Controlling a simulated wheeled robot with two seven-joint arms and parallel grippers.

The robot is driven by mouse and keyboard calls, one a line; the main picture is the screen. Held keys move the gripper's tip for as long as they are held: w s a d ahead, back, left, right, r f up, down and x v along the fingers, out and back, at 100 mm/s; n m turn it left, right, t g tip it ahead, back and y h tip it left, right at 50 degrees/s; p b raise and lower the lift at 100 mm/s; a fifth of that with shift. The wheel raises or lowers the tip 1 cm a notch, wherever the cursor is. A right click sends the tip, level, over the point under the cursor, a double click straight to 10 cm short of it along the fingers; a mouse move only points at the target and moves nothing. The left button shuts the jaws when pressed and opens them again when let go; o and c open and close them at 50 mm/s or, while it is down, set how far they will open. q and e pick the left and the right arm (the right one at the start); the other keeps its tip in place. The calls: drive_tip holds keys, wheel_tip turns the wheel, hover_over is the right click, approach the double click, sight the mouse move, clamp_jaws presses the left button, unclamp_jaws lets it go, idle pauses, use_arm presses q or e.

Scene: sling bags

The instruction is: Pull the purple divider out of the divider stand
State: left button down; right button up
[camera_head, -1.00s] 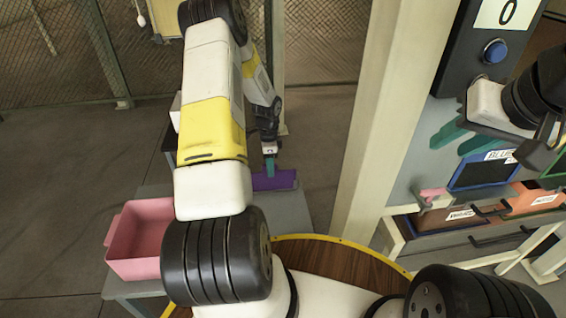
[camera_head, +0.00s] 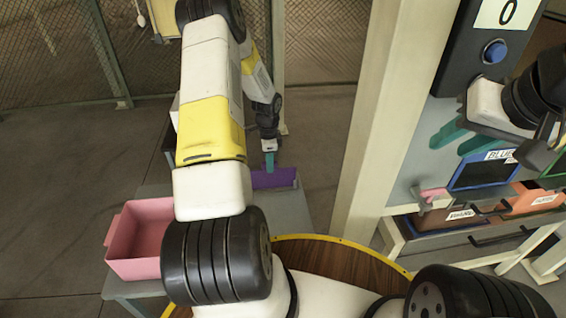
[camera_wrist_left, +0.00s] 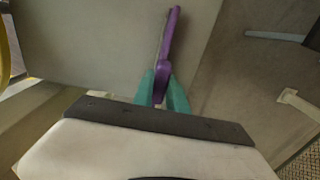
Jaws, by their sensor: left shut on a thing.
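The purple divider (camera_head: 277,178) shows as a flat panel over the grey table, beyond my left arm. My left gripper (camera_head: 269,160) is above it, pointing down and shut on its upper edge. In the left wrist view the divider (camera_wrist_left: 168,48) is seen almost edge-on, between the teal fingertips (camera_wrist_left: 162,92). The divider stand cannot be made out clearly, so I cannot tell whether the divider's lower edge is still in it. My right gripper (camera_head: 464,138) is at the right by the panel, its teal fingers apart and empty.
A pink bin (camera_head: 140,240) stands on the grey table (camera_head: 293,208) at the left. A beige post (camera_head: 378,120) rises between the table and the panel. Labelled trays, including a blue-rimmed one (camera_head: 484,174), and a blue button (camera_head: 495,51) are at the right.

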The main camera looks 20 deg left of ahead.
use_arm(q)
drive_tip(key=shift+r, duration=3.55)
drive_tip(key=shift+r, duration=1.9)
